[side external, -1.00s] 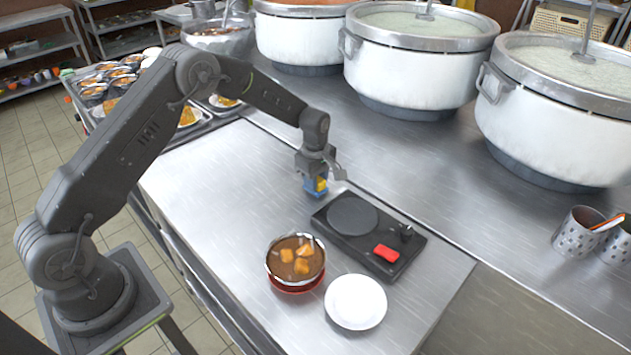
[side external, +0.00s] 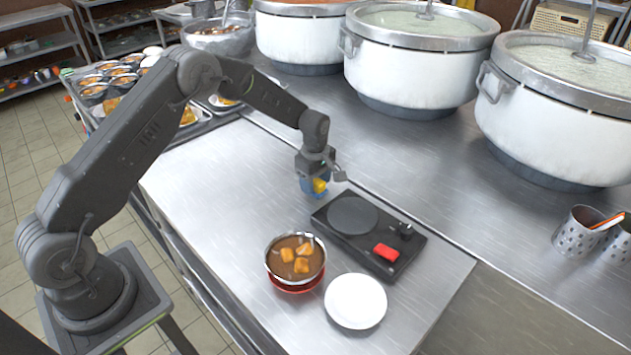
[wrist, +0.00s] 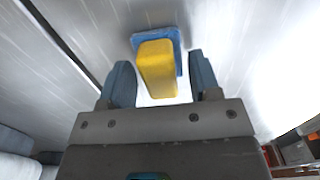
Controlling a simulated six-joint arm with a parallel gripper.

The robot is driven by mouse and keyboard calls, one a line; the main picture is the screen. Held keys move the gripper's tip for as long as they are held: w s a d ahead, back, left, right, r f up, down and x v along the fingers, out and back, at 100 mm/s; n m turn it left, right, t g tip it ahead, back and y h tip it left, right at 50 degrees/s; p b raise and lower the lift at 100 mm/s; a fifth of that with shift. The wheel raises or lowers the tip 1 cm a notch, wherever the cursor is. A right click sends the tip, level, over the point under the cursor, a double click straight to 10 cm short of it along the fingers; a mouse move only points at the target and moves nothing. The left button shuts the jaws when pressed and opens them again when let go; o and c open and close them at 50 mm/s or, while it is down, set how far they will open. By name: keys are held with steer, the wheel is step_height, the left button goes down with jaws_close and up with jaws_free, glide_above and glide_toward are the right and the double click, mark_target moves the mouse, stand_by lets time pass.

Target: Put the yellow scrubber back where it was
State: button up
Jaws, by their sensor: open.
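The yellow scrubber (wrist: 157,66) is a yellow block with a blue base in the wrist view. It stands between the two blue-grey fingers of my gripper (wrist: 163,84), with bright gaps on both sides. In the side view the scrubber (side external: 320,185) shows as a small yellow patch at my gripper (side external: 314,188), on the steel counter behind and left of the black burner. My gripper is open around it. The fingers partly hide the scrubber's lower part in the side view.
The black burner (side external: 372,259) with a red part is close on the right. A bowl of stew (side external: 293,279) and a white plate (side external: 356,301) are in front. Large stockpots (side external: 420,62) stand behind. Filled trays (side external: 197,132) are at back left. Left-middle counter (side external: 215,190) is clear.

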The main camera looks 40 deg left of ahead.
step_height(320, 180, up, 12)
stand_by(0.4)
steer(key=s+d+r+m+t, duration=0.35)
steer(key=s+r+m, duration=0.55)
steer(key=s+r, duration=0.7)
steer(key=s+d+m+t, duration=0.2)
steer(key=s+m, duration=0.7)
steer(key=s, duration=0.8)
steer(key=shift+s+d+r, duration=0.15)
steer(key=shift+d+r, duration=0.05)
steer(key=shift+d, duration=0.25)
